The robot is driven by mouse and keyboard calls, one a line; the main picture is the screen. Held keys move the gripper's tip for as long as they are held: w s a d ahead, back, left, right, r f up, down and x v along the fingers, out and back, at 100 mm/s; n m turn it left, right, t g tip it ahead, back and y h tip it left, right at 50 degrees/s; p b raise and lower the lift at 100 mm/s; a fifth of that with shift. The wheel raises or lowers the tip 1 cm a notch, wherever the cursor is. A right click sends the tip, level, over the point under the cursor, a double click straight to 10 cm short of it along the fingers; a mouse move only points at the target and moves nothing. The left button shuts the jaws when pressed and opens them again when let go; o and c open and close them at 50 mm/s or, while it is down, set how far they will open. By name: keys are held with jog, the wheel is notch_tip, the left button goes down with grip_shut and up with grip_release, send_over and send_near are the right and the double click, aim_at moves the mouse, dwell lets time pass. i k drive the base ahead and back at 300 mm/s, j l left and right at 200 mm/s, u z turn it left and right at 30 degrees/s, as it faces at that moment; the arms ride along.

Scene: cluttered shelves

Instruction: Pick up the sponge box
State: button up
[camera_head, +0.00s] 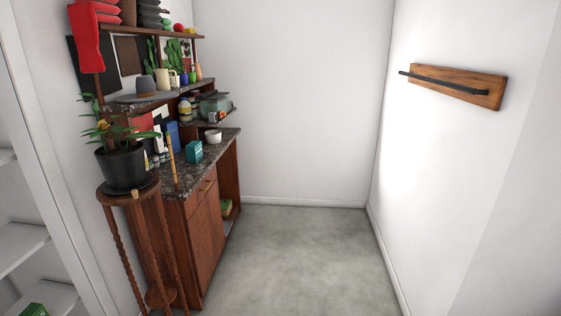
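My gripper and arm are not in view. I cannot tell for certain which item is the sponge box. A small teal box (193,151) stands on the dark stone counter (222,146) of the wooden cabinet, left of centre. A green and yellow item (226,207) lies low inside the cabinet's open side compartment, partly hidden by the cabinet wall. Another green item (35,309) sits on a white shelf at the bottom left, cut by the picture's edge. The labels are too small to read.
A potted plant (122,167) on a tall wooden stand (112,199) stands before the cabinet (207,235). A white bowl (213,136) is behind the teal box. Cluttered shelves rise above. A wooden rack (470,87) is on the right wall. The grey floor (300,260) is clear.

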aim_at(194, 152)
jog(key=i+z, duration=0.1)
jog(key=i, duration=1.5)
jog(key=i+l+u, duration=0.15)
jog(key=i+u, duration=0.35)
jog(key=i+l+u, duration=1.1)
jog(key=u, duration=0.4)
jog(key=i+l+u, duration=0.1)
jog(key=u, duration=0.35)
jog(key=i+l+u, duration=0.15)
jog(key=l+u, duration=0.35)
jog(key=l, duration=0.5)
jog(key=l+u, duration=0.45)
jog(key=l, duration=2)
jog(key=i, duration=0.45)
